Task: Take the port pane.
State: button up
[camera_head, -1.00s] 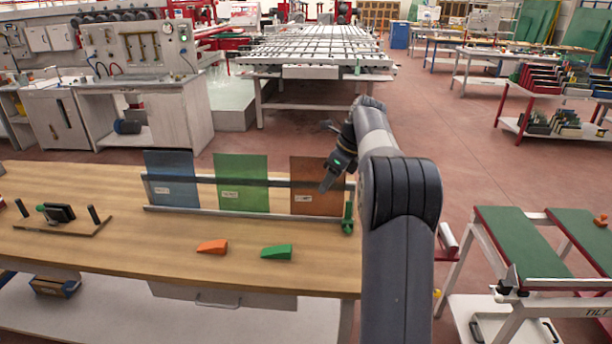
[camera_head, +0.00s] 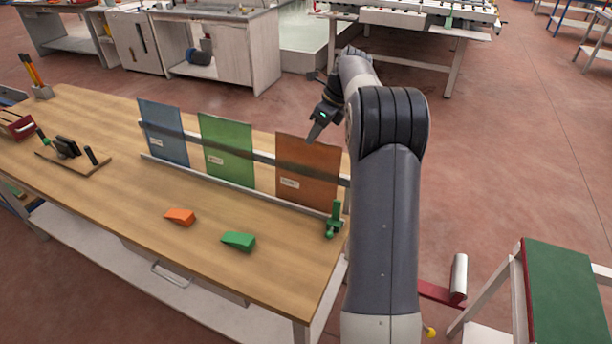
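Three flat panes stand upright in a rail rack (camera_head: 240,188) on the wooden bench: a blue pane (camera_head: 166,135), a green pane (camera_head: 228,150) and a brown pane (camera_head: 305,172). Each has a small white label, too small to read, so I cannot tell which is the port pane. My gripper (camera_head: 314,136) shows at the top edge of the brown pane, pointing down. I see no pane in it. Its fingers are dark and small, and their gap cannot be made out. Whether it touches the pane is unclear.
An orange wedge (camera_head: 180,216) and a green wedge (camera_head: 238,240) lie on the bench (camera_head: 120,205) before the rack. A green clamp (camera_head: 334,222) stands at the rack's right end. A green-topped table (camera_head: 566,290) is at lower right.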

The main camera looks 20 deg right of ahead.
aim_at(307, 154)
jog(key=p+x, duration=0.1)
jog(key=x, duration=0.5)
jog(key=shift+f, duration=0.15)
jog(key=shift+f+p, duration=0.3)
jog(key=shift+p, duration=0.1)
dwell(0.4)
jog(key=shift+c, duration=0.3)
grip_shut()
jog(key=shift+r, duration=0.15)
dwell(0.8)
